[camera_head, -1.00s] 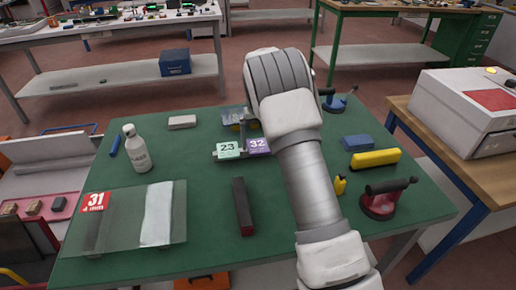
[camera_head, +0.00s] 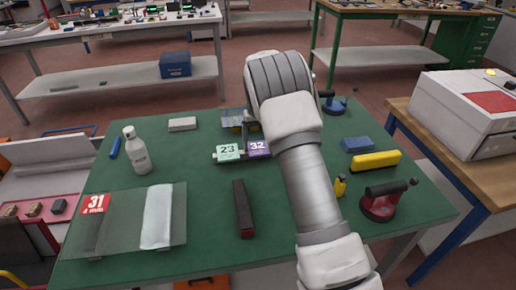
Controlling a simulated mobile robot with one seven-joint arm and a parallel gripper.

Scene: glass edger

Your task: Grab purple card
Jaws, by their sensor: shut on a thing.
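The purple card (camera_head: 258,148) is marked 32 and stands upright at the right end of a small dark holder (camera_head: 229,160) on the green table. A pale green card (camera_head: 228,152) marked 23 stands beside it on the left. My gripper (camera_head: 245,127) is partly hidden behind my arm's wrist; a bit of it shows just above and behind the purple card. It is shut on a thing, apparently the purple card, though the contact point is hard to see.
A glass sheet (camera_head: 122,222) lies front left, with a white bottle (camera_head: 137,150) behind it. A dark bar (camera_head: 243,208) lies in front of the holder. A yellow block (camera_head: 376,160), blue block (camera_head: 357,144) and red suction lifter (camera_head: 385,203) are on the right.

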